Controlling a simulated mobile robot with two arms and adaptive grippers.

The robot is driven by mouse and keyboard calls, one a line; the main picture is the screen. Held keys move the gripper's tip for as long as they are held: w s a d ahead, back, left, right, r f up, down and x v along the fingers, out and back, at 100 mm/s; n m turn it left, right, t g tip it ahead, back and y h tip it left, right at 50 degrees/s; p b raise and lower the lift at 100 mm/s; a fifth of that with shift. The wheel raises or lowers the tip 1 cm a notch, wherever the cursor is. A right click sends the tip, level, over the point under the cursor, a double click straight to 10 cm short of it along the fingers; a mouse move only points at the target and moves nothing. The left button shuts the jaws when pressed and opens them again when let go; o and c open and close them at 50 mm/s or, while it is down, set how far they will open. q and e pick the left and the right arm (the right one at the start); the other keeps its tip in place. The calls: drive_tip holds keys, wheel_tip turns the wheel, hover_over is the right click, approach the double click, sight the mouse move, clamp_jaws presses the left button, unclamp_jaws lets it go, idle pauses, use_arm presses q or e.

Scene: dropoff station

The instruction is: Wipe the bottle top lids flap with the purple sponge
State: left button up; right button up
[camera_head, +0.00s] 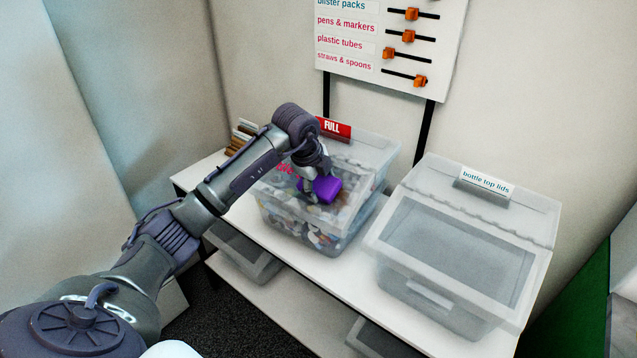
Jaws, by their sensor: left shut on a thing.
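My left gripper (313,191) is shut on the purple sponge (327,189). It holds the sponge over the left clear bin, at or just above its lid; I cannot tell whether they touch. The bottle top lids label (486,184) sits on the raised back part of the right clear bin (459,298). The bin's translucent flap (520,212) is behind its opening, and the bin looks empty. The sponge is well to the left of this flap. My right gripper is not in view.
The left clear bin (340,238) is filled with mixed small items and bears a red FULL sign (336,128). Both bins stand on a white table (352,262). More clear bins (243,252) are on the shelf below. A sign board with orange sliders (392,45) stands behind.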

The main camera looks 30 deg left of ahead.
use_arm(q)
drive_tip(key=shift+w+f, duration=0.15)
drive_tip(key=shift+f, duration=0.2)
idle(0.6)
drive_tip(key=shift+w+f+b, duration=0.25)
drive_tip(key=shift+f+b, duration=0.35)
drive_tip(key=shift+b, duration=0.1)
